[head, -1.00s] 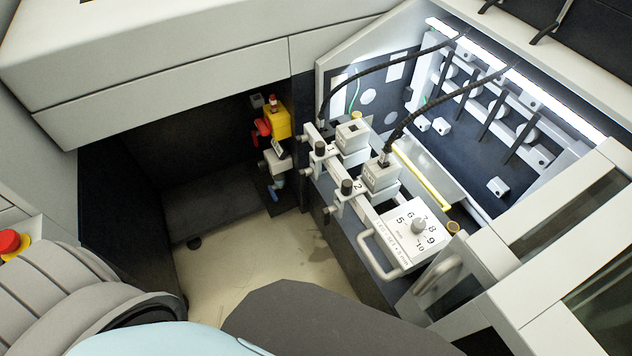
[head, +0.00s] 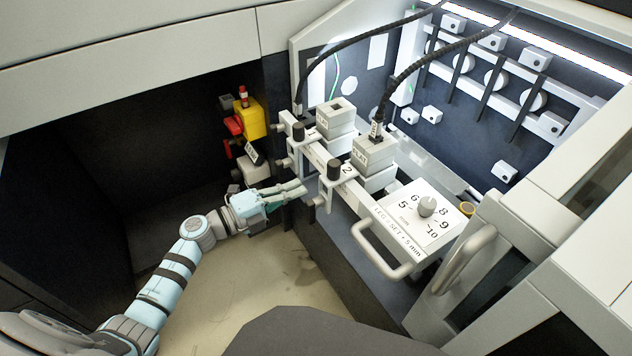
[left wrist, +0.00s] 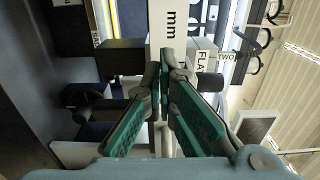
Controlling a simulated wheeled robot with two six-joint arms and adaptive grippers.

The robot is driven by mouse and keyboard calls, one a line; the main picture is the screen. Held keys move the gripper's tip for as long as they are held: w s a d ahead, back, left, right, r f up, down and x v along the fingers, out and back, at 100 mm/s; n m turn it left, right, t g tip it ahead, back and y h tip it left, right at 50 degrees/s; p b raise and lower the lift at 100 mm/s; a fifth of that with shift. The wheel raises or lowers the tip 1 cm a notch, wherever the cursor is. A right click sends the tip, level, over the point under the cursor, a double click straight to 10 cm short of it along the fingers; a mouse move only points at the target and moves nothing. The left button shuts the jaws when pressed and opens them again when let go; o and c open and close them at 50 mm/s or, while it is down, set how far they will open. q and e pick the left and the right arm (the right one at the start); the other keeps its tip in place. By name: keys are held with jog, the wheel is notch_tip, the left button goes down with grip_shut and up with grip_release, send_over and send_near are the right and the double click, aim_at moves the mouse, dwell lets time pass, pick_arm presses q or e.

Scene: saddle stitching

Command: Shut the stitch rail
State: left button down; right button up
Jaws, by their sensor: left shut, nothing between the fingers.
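The stitch rail (head: 318,148) is a pale bar running from back left to front right, with stitch heads marked 1 and 2 on it. A bar handle (head: 385,262) sits at its front end, beside the dial plate (head: 405,222) marked 5 to 10. I cannot tell how far the rail stands out. My left gripper (head: 298,189) is shut and empty, just left of the rail near head 2 (head: 372,156). In the left wrist view its fingertips (left wrist: 166,68) meet in front of a pale lettered bar (left wrist: 168,25). My right gripper is not in view.
Dark cables (head: 345,50) arch over the heads. A yellow box with red parts (head: 250,118) stands behind my left gripper. A grey grab handle (head: 462,262) rises right of the rail's handle. Bare floor (head: 270,270) shows below my left arm.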

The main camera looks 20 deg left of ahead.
pick_arm(q)
jog(key=x, duration=0.6)
jog(key=shift+b, duration=0.35)
jog(key=shift+w, duration=0.15)
